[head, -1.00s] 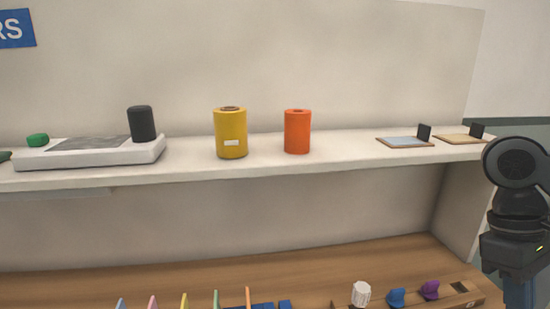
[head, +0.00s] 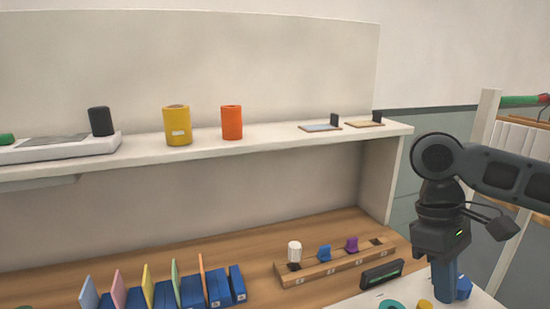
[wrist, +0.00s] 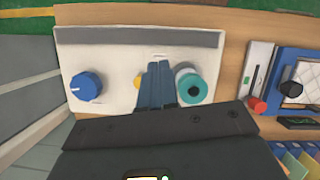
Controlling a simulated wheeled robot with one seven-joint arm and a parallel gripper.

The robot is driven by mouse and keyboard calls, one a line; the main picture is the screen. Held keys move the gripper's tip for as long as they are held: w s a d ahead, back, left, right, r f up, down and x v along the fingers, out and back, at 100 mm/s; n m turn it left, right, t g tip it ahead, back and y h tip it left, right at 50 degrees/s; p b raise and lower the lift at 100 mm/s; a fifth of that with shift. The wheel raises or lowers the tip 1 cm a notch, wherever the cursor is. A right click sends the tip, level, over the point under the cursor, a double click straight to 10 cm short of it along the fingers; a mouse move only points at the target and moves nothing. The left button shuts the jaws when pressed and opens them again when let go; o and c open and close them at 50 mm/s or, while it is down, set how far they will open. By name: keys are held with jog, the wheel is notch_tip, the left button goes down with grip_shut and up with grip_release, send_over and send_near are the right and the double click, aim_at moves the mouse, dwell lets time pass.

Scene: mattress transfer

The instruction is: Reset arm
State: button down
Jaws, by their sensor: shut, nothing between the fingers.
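My gripper (head: 444,284) points down at the right of the head view, over the right end of the wooden desk. In the wrist view its blue-grey fingers (wrist: 157,88) are together, with nothing between them. Behind the fingers lies a pale panel (wrist: 115,58). A blue knob (wrist: 86,86) is on the panel left of the fingers, and a teal ring-shaped piece (wrist: 190,87) is just right of them. A small yellow piece (wrist: 138,82) is partly hidden behind the fingers. Whether the fingertips touch the panel cannot be told.
A white shelf (head: 205,150) above the desk bears a yellow canister (head: 177,127) and an orange canister (head: 231,124). A wooden rack (head: 335,264) holds white, blue and purple pieces. Blue holders with coloured dividers (head: 175,290) stand front left. A rack with hangers (head: 525,120) is far right.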

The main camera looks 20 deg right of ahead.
jog(key=w+a+n+t+y, duration=0.1)
jog(key=w+a+t+y, duration=0.25)
jog(key=a, duration=0.75)
jog(key=w+a+n+t+y, duration=0.1)
jog(key=w+a+t+y, duration=0.2)
jog(key=a, duration=0.7)
jog(key=w+a+r+m+t+y, duration=0.1)
jog(key=a+r+m+t+y, duration=0.2)
jog(key=a, duration=0.4)
jog(key=w+a+r+m+t+y, duration=0.2)
jog(key=a+m+t+y, duration=0.1)
jog(key=a+t, duration=0.4)
jog(key=s+d+f+m+t+h, duration=0.1)
jog(key=s+d+f+m+h, duration=0.2)
jog(key=s+d+f+h, duration=0.35)
jog(key=s+d+f+m+t+h, duration=0.25)
jog(key=s+f, duration=0.45)
jog(key=s, duration=0.4)
jog(key=s+d+n+h, duration=0.1)
jog(key=s+d+n, duration=0.2)
jog(key=s, duration=0.6)
jog(key=s+d+r+n+g+h, duration=0.1)
jog(key=s+d+n+h, duration=0.1)
jog(key=s+d, duration=0.5)
jog(key=s+n, duration=0.1)
jog(key=s, duration=0.1)
jog(key=shift+s+d+r, duration=0.3)
jog(key=shift+s+d, duration=0.05)
jog(key=shift+s, duration=0.05)
